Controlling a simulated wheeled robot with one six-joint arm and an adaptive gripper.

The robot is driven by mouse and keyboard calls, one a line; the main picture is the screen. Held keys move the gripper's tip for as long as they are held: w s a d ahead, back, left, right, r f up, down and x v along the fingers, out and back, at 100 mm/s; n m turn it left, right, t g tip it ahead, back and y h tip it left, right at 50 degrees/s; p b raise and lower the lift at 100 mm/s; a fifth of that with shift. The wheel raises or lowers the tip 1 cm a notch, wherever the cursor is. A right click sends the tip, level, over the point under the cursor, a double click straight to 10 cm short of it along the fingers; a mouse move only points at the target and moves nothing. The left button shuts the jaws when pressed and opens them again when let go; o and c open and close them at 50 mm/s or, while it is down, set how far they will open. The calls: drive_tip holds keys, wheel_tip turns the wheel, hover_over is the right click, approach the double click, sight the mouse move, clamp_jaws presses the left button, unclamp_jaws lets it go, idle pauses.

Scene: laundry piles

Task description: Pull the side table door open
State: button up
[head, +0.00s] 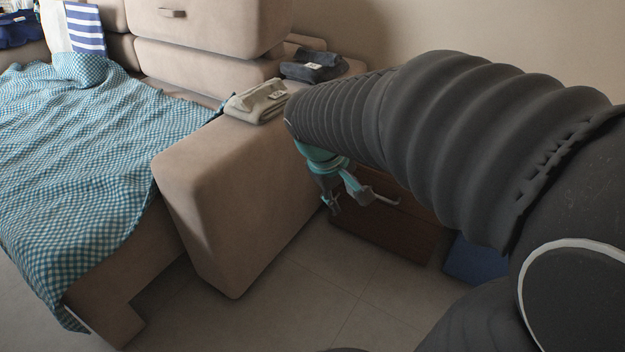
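The side table (385,236) is a low brown wooden piece behind my arm, at the right of the beige sofa. Its upper part is largely hidden by my arm. A pale metal handle (385,200) shows on its front, and the front looks closed. My gripper (347,203) is in front of the side table, just left of the handle. Its two fingers are spread apart with nothing visible between them. I cannot tell whether the right finger touches the handle.
The sofa armrest (225,190) stands close left of my gripper, with a folded beige cloth (257,101) and a dark folded cloth (314,66) on top. A checked blanket (75,150) covers the seat. A blue object (478,262) stands right of the side table. The tiled floor (330,300) in front is clear.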

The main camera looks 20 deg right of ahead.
drive_tip(key=w+d+f+n+g+h+b, duration=0.2)
drive_tip(key=w+d+f+n+g+h, duration=0.3)
drive_tip(key=w+f, duration=0.7)
drive_tip(key=n+t+h+b, duration=0.3)
drive_tip(key=n+t+h, duration=0.4)
drive_tip(key=n+t, duration=0.6)
approach(334, 213)
wheel_tip(334, 213, up, 4)
drive_tip(key=w+d+n+g, duration=0.2)
drive_tip(key=shift+t, duration=0.3)
drive_tip(key=shift+x, duration=3.85)
clamp_jaws()
